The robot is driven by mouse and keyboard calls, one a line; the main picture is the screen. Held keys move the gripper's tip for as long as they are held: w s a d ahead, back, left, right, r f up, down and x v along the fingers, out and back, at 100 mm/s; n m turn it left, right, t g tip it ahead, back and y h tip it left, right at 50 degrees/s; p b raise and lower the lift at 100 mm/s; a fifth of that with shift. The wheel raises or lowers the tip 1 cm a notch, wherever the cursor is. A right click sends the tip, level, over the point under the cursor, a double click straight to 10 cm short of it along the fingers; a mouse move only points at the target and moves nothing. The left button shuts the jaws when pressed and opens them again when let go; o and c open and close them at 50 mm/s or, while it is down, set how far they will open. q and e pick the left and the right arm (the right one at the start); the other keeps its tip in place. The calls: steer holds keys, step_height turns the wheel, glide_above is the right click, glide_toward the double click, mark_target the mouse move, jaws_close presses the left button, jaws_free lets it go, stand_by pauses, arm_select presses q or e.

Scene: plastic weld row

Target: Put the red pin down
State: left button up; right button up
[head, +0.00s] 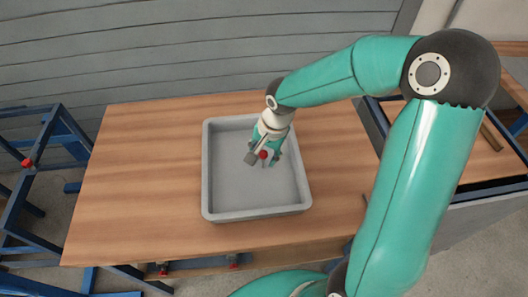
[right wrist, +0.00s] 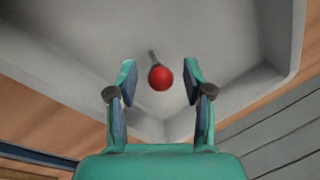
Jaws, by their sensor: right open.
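The red pin (right wrist: 160,78) has a round red head and a thin dark shaft. In the right wrist view it is between and just beyond the tips of my right gripper (right wrist: 160,80), with a gap on both sides. In the head view the red head (head: 263,155) shows beside my right gripper (head: 268,158), inside the grey tray (head: 212,185). My right gripper is open and points down into the tray. I cannot tell whether the pin touches the tray floor. My left gripper is not in view.
The tray stands on a wooden table (head: 130,180) and its front part is empty. The table is bare to the left of the tray. A blue metal frame (head: 50,145) stands at the left, and a grey slatted wall (head: 180,50) is behind.

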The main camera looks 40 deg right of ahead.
step_height(320, 180, up, 12)
steer(key=s+d, duration=0.1)
steer(key=s, duration=0.1)
steer(key=shift+p, duration=0.35)
steer(key=shift+s, duration=0.1)
stand_by(0.4)
